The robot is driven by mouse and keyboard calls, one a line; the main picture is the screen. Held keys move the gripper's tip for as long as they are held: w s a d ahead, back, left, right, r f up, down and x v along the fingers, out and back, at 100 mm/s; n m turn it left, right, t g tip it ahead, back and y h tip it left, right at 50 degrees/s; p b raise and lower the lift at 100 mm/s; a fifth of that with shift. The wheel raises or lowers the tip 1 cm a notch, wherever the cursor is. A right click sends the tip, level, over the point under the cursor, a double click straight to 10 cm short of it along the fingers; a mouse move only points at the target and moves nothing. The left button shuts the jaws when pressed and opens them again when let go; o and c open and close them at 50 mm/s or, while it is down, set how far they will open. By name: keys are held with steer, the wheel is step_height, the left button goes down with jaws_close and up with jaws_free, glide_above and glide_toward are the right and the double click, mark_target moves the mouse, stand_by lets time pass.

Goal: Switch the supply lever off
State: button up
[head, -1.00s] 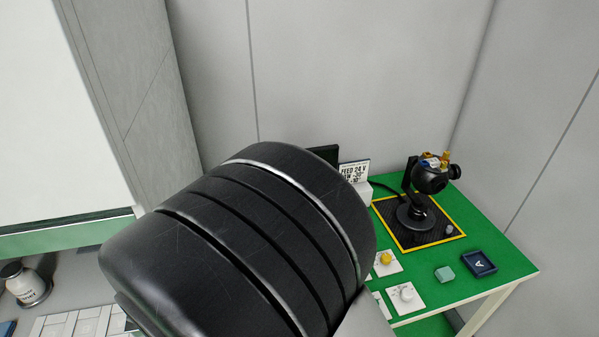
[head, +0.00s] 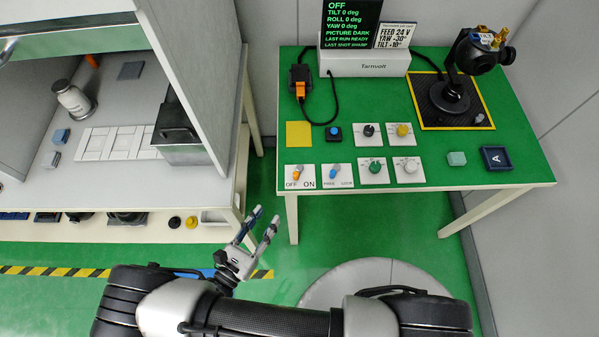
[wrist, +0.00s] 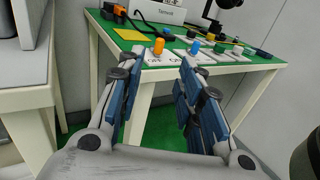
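The supply switch plate (head: 300,184), marked OFF and ON, lies at the near left corner of the green table. Its orange-tipped lever (head: 296,174) appears to lean towards the OFF side. The screen (head: 350,22) at the back reads OFF and PICTURE DARK. In the wrist view the orange lever (wrist: 158,46) stands beyond and between my fingers. My gripper (head: 266,217) is open and empty, in front of the table's near left corner and apart from the plate. Its two blue-padded fingers also show spread in the wrist view (wrist: 153,72).
Beside the plate are a blue-tipped lever (head: 335,171) and several knobs (head: 375,167). A gimbal camera (head: 478,52) stands on a yellow-edged mat (head: 487,122). A grey workbench (head: 120,188) with a cabinet wall is at the left. Green floor is clear between the benches.

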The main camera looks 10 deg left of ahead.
mark_target(294, 176)
steer(key=b+x, duration=0.2)
steer(key=x, duration=1.4)
steer(key=shift+w+d, duration=0.1)
steer(key=shift+w, duration=0.1)
steer(key=shift+c, duration=0.3)
steer(key=shift+f, duration=0.1)
jaws_close()
